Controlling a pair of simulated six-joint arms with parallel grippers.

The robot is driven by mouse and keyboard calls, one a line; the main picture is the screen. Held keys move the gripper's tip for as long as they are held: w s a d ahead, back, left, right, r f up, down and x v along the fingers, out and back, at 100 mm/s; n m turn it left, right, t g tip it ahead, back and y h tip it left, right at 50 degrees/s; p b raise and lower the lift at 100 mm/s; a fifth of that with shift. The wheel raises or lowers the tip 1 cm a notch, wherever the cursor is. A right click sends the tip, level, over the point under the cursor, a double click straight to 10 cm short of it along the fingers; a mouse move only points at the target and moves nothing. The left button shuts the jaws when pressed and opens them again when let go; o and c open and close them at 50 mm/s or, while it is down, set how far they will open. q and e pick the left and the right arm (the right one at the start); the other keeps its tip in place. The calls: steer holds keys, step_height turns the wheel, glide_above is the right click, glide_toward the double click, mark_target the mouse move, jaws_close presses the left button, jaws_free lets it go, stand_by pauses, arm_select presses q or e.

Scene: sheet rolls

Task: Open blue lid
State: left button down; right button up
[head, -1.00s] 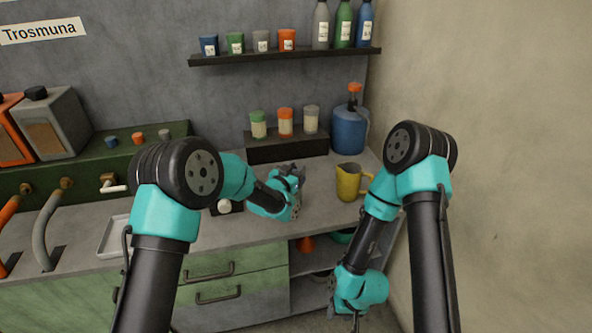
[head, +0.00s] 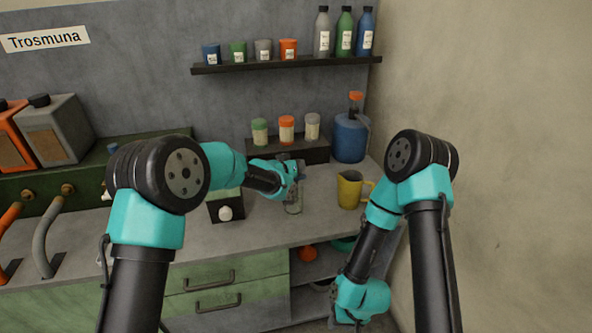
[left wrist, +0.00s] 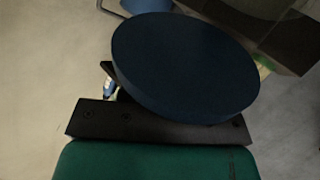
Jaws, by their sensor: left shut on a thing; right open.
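The blue lid (left wrist: 185,68) is a round dark-blue disc, large and close in the left wrist view. My left gripper (head: 297,172) is shut on it, over the counter. A clear glass jar (head: 294,205) stands upright on the counter just below the gripper. The gripper and arm hide most of the lid in the head view, and I cannot tell whether it still touches the jar's rim. My right gripper (head: 342,324) is open and empty, low at the front of the counter by the open shelves, partly cut off by the lower frame edge.
A yellow jug (head: 349,190) stands right of the jar, with a blue canister (head: 349,138) behind it. A black riser (head: 290,150) carries three small jars. A dark box with a white knob (head: 225,211) stands left of the jar. A wall shelf (head: 285,65) hangs above.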

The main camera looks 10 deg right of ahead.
arm_select(q)
steer(key=shift+w+r+n+g, duration=0.2)
steer(key=shift+w+n+g, duration=0.1)
steer(key=shift+g, duration=0.1)
stand_by(0.4)
steer(key=c, duration=0.8)
jaws_free()
steer(key=shift+r, duration=0.1)
steer(key=v, duration=1.7)
steer(key=shift+r, duration=0.25)
